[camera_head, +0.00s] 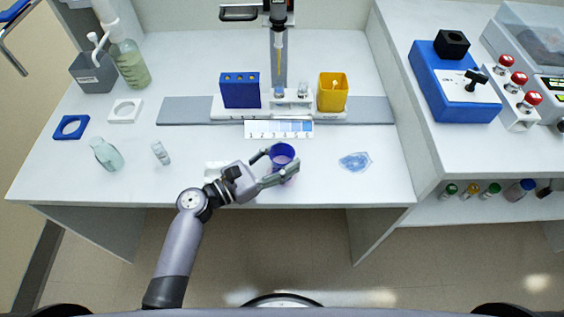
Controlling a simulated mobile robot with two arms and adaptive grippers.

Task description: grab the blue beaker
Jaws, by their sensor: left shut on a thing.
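The blue beaker (284,151) stands upright near the front edge of the white bench, with its open top facing up. My left gripper (281,160) comes in from the lower left and is shut on the beaker. One finger is at its left side and the other passes across its front. The lower part of the beaker is partly hidden by the front finger. My right gripper is not in view.
A blue spill patch (355,162) lies right of the beaker. Behind it are a scale card (279,129), a blue block (239,91) and a yellow container (332,92).

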